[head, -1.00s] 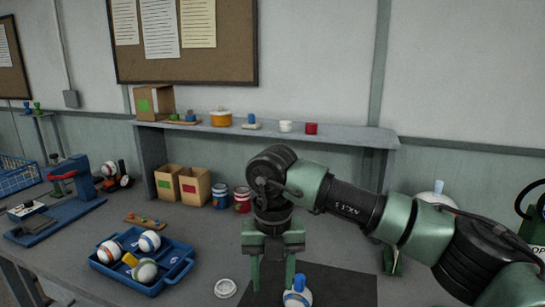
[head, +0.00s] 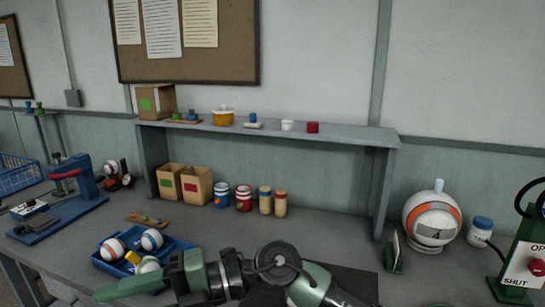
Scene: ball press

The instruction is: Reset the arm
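My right gripper (head: 125,287) is low in the picture, pointing left in front of the blue tray. Its arm comes in from the bottom edge, right of the gripper. I see one long green finger side-on; the gap between the fingers is not clear, and I see nothing held. My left gripper is not in view. The blue tray (head: 182,250) holds white striped balls (head: 112,250) and a yellow block (head: 132,258); the gripper partly covers its front. The dark mat (head: 355,284) is mostly behind my arm.
A large white-and-orange ball (head: 420,215), a blue-lidded jar (head: 480,230) and a green switch box (head: 520,262) stand on the right. A blue press (head: 75,195) is on the left. Jars (head: 243,198) and cardboard boxes (head: 196,186) stand under the shelf (head: 350,135).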

